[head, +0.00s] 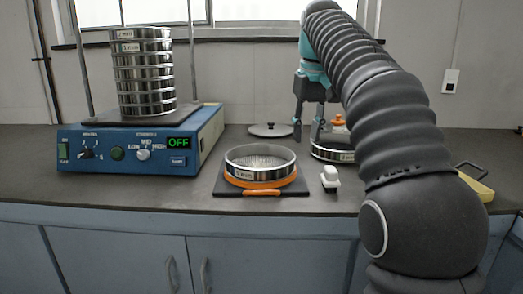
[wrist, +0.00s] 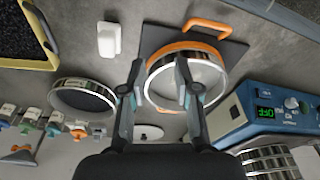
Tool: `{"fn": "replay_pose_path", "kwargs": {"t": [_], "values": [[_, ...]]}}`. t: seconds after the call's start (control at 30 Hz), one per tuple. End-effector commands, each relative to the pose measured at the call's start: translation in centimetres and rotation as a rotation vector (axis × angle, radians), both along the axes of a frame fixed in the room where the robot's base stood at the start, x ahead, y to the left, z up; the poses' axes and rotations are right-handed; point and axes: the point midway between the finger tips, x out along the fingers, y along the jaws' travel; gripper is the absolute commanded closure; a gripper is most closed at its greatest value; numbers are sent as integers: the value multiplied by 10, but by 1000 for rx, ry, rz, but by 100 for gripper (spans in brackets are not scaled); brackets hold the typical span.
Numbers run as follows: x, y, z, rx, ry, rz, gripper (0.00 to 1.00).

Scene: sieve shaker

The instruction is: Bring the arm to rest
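My gripper (head: 309,120) hangs fingers-down over the back of the bench, behind and to the right of the front sieve. In the wrist view its two fingers (wrist: 158,68) stand apart with nothing between them, so it is open and empty. My arm reaches in from the right and hides part of the bench. The front sieve (head: 260,161), steel with an orange ring around its base, sits on a dark plate (head: 224,184) with an orange handle. It also shows beyond the fingers in the wrist view (wrist: 214,72).
A blue sieve shaker (head: 107,158) reading OFF stands left, bearing a sieve stack (head: 145,72). A dark lid (head: 270,129), a second sieve (head: 334,153), a white block-like item (head: 330,178) and a yellow-edged tray (head: 481,190) are on the bench. Several small bottles (wrist: 55,124) show in the wrist view.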

Motion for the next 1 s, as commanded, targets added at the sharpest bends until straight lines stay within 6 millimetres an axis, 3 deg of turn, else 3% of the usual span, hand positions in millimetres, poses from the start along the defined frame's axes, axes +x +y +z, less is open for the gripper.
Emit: {"fn": "replay_pose_path", "kwargs": {"t": [0.37,0.57,0.77,1.0], "values": [[-34,-11,-9,4,-48,-43,69],[-73,-22,-29,9,-99,-87,69],[-123,-34,-68,15,-159,-136,69],[-187,-46,-132,21,-231,-193,69]]}}
